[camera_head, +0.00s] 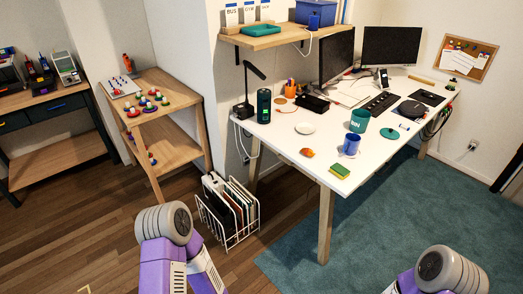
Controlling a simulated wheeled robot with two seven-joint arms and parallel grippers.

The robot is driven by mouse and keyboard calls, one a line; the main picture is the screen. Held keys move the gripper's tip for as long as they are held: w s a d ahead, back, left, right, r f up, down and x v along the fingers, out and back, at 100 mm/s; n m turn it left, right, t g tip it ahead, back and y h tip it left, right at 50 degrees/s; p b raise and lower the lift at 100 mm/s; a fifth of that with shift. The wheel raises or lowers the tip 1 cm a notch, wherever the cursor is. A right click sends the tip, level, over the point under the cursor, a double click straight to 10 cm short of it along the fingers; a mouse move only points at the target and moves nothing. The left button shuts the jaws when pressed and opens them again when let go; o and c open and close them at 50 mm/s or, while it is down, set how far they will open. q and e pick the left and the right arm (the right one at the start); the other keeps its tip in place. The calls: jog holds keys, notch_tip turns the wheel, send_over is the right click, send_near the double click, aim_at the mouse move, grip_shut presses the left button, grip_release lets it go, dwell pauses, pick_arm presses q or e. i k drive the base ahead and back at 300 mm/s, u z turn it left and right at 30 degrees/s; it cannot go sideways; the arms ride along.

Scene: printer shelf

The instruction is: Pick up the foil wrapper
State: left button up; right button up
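I cannot pick out a foil wrapper for certain at this size. A small orange-red item (307,152) lies near the front left edge of the white desk (325,155); I cannot tell what it is. A small white round dish (305,128) lies behind it. My two purple and grey arms show at the bottom of the head view, one left of centre and one at the right. Both stay below and in front of the desk, apart from it. Neither gripper's fingers show.
A yellow-green sponge (340,171), blue mug (351,144) and green cup (360,120) stand near the desk's front. A wire file rack (232,220) stands on the wood floor. A wooden side table (165,125) is at left. The teal carpet (390,220) is clear.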

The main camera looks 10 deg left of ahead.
aim_at(306, 151)
jog(key=u, duration=0.4)
jog(key=k, duration=0.95)
jog(key=u, duration=1.1)
jog(key=i, duration=2.3)
jog(key=z, duration=1.6)
jog(key=i, duration=1.1)
jog(key=z, duration=1.15)
